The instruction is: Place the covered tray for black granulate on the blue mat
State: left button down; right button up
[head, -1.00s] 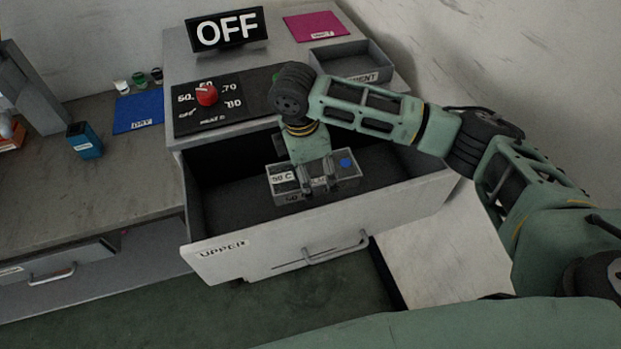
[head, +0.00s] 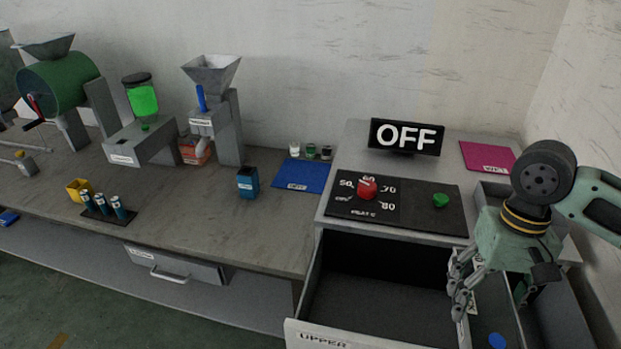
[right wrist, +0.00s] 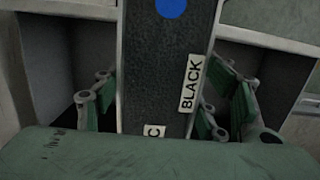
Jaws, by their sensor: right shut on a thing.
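The covered tray (head: 484,309) is dark with a pale label and a blue dot. It is at the lower right of the head view. In the right wrist view the tray (right wrist: 160,65) fills the middle, and its label reads "BLACK". My right gripper (head: 462,295) is shut on it, with fingers at both sides. The tray's far end is cut off by the head view's lower edge. The blue mat (head: 301,176), marked "DRY", lies flat and bare on the worktop, left of the cabinet. My left gripper is not in view.
Below the tray, the upper drawer (head: 335,336) stands open. Three small cups stand behind the mat, including a green one (head: 311,151). A blue container (head: 248,182) stands left of it. The cabinet top carries a red knob (head: 367,188) and an OFF sign (head: 406,137).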

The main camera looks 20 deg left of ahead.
aim_at(285, 180)
jog(key=i+j+u, duration=0.1)
jog(key=j, duration=0.35)
jog(key=i+j+u, duration=0.1)
jog(key=i+j, duration=0.15)
jog(key=j, duration=0.15)
jog(key=i+j, duration=0.2)
jog(key=j, duration=0.2)
jog(key=i+j+u, duration=0.15)
jog(key=i+j, duration=0.15)
jog(key=i, duration=0.15)
jog(key=i+j+u, duration=0.2)
jog(key=i, duration=0.3)
